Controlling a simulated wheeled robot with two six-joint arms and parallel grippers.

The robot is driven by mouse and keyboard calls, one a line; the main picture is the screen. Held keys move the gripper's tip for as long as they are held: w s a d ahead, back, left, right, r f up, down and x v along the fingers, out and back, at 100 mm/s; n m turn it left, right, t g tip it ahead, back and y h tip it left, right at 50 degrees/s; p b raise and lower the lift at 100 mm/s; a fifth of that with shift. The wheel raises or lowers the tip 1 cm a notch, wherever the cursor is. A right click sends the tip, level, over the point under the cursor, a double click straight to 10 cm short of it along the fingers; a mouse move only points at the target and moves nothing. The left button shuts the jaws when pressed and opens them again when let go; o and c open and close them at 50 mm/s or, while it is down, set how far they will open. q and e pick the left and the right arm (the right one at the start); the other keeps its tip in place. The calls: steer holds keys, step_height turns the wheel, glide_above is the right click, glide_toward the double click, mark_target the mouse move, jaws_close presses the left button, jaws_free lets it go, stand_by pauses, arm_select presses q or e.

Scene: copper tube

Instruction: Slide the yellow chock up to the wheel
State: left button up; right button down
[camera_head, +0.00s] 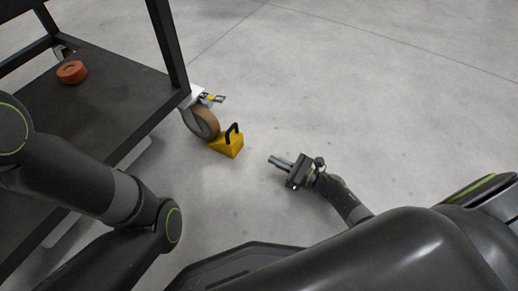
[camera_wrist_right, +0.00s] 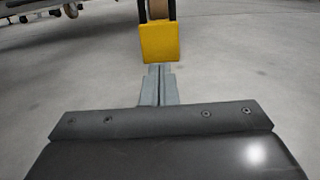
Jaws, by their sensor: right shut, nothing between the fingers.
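The yellow chock (camera_head: 226,147) with a black handle stands on the floor against or very close to the brown caster wheel (camera_head: 204,122) of the dark cart. In the right wrist view the chock (camera_wrist_right: 159,43) is straight ahead, with part of the wheel (camera_wrist_right: 160,8) showing behind it. My right gripper (camera_head: 272,160) is low over the floor, to the right of the chock and apart from it in the head view. Its fingers (camera_wrist_right: 158,72) are together and empty, pointing at the chock. My left arm comes in from the left, but its gripper is not in view.
The dark cart (camera_head: 115,78) fills the upper left, with an orange round object (camera_head: 72,72) on its shelf. A caster brake pedal (camera_head: 212,98) sticks out above the wheel. The concrete floor (camera_head: 370,90) to the right is clear.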

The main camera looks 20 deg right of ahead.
steer(key=shift+p+v, duration=0.4)
steer(key=shift+v, duration=2.3)
